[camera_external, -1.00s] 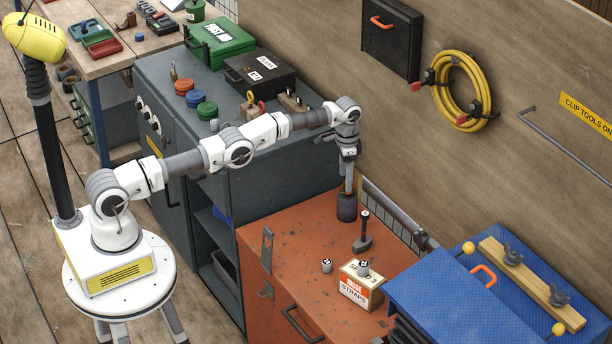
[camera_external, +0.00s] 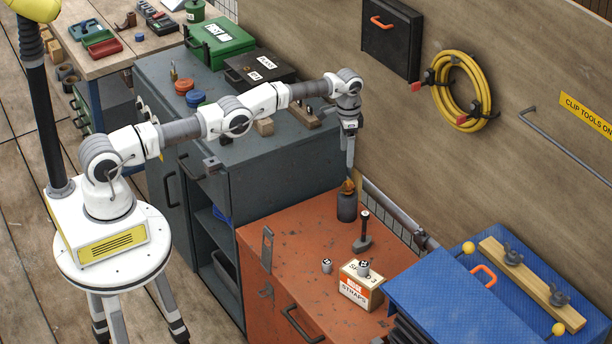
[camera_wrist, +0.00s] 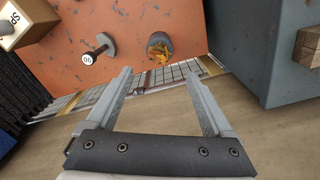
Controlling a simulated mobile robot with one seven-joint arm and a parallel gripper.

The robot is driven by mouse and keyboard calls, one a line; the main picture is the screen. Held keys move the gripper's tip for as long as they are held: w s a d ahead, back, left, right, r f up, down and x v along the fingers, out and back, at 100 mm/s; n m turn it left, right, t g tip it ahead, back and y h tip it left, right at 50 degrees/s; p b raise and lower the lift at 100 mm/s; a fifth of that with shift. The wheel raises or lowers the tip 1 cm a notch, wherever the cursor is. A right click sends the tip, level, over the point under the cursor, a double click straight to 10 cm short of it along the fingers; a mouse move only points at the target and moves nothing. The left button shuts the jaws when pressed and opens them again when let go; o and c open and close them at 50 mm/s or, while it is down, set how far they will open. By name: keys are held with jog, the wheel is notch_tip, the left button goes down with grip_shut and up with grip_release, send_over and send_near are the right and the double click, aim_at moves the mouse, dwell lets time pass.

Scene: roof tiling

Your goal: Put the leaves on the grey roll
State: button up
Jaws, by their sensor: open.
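The grey roll (camera_external: 347,208) stands upright on the orange cabinet top, close to the wall. The leaves (camera_external: 348,186), a small orange-brown clump, lie on the roll's top end. In the wrist view the leaves (camera_wrist: 159,52) sit on the end of the grey roll (camera_wrist: 161,35), just beyond the fingertips. My gripper (camera_external: 350,165) points down above the roll, apart from the leaves. In the wrist view my gripper (camera_wrist: 158,74) is open, with nothing between its fingers.
A hammer (camera_external: 363,235) stands head-down in front of the roll. A straps box (camera_external: 360,287) and a small nut-like part (camera_external: 326,266) are nearer the front. The taller grey cabinet (camera_external: 285,165) rises to the left; the wall and a pipe (camera_external: 395,210) are behind.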

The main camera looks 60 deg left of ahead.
notch_tip(320, 180, up, 18)
jog(key=s+a+t, duration=0.1)
jog(key=s, duration=0.1)
jog(key=s+a+r+n+t, duration=0.2)
jog(key=s+r, duration=1.1)
jog(key=r, duration=0.1)
jog(key=s+a+r+n+t, duration=0.1)
jog(key=s+r, duration=0.1)
jog(key=s, duration=0.7)
jog(key=s+r, duration=0.2)
jog(key=s, duration=0.7)
jog(key=s+f, duration=0.3)
jog(key=s, duration=0.4)
jog(key=s+f+n+t, duration=0.1)
jog(key=s+f, duration=0.3)
jog(key=s, duration=0.3)
jog(key=shift+s+a+f+t, duration=0.25)
jog(key=shift+a+f+t, duration=0.05)
jog(key=shift+a, duration=0.05)
